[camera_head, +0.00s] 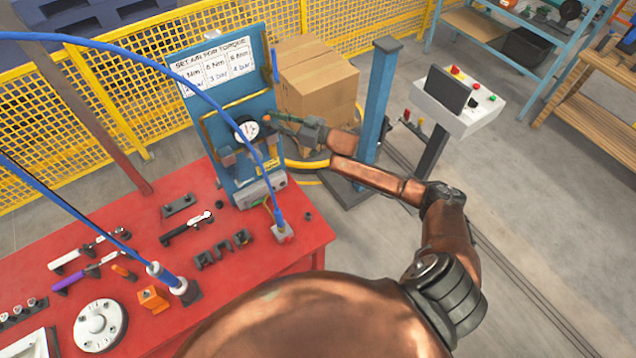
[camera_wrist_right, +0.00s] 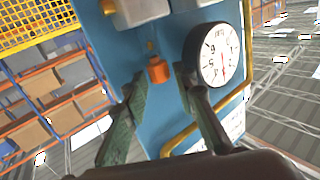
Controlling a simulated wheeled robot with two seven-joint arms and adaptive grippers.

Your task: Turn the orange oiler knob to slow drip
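The orange oiler knob (camera_wrist_right: 158,70) shows in the right wrist view, on the blue panel (camera_wrist_right: 150,100) beside a round white gauge (camera_wrist_right: 222,55). My right gripper (camera_wrist_right: 160,80) is open, with its two dark green fingers apart on either side of the knob. I see a gap between each finger and the knob, so it is not gripped. In the head view my right gripper (camera_head: 278,125) reaches the right side of the panel (camera_head: 226,88), near the gauge (camera_head: 246,127). The knob is hard to make out there. My left gripper is not in view.
The panel stands at the back of a red table (camera_head: 160,236) with tools, an orange block (camera_head: 153,299) and a white disc (camera_head: 99,324). Blue hoses (camera_head: 190,85) arch over it. Boxes (camera_head: 315,85), a blue post (camera_head: 379,100) and a control stand (camera_head: 458,100) are to the right.

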